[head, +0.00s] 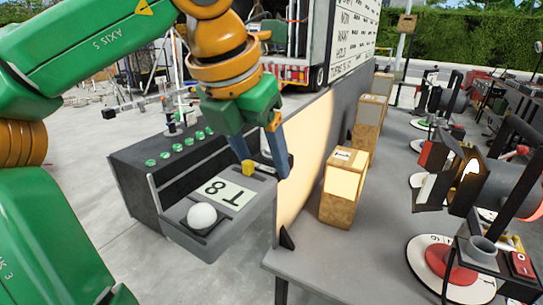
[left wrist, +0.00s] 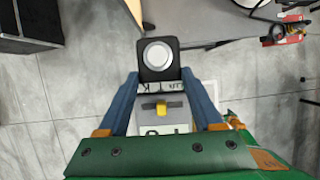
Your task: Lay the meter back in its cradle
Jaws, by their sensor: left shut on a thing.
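My left gripper (head: 265,170) points down in the head view, its blue fingers closed on the grey meter (head: 230,193). The meter carries a white dome (head: 201,215) on a black square, a pale display reading "T 8" and a yellow button (head: 247,167). In the left wrist view the meter's dome (left wrist: 157,55) lies beyond the fingertips and the button (left wrist: 170,106) lies between the fingers. Floor shows around it there, so the meter is held clear of the ground. I cannot single out the cradle. My right gripper is not in view.
A dark case (head: 140,170) with several green knobs stands behind and left of the meter. A grey table (head: 340,255) on the right carries wooden blocks (head: 343,187) and lamps (head: 470,185). An upright panel (head: 305,150) edges that table.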

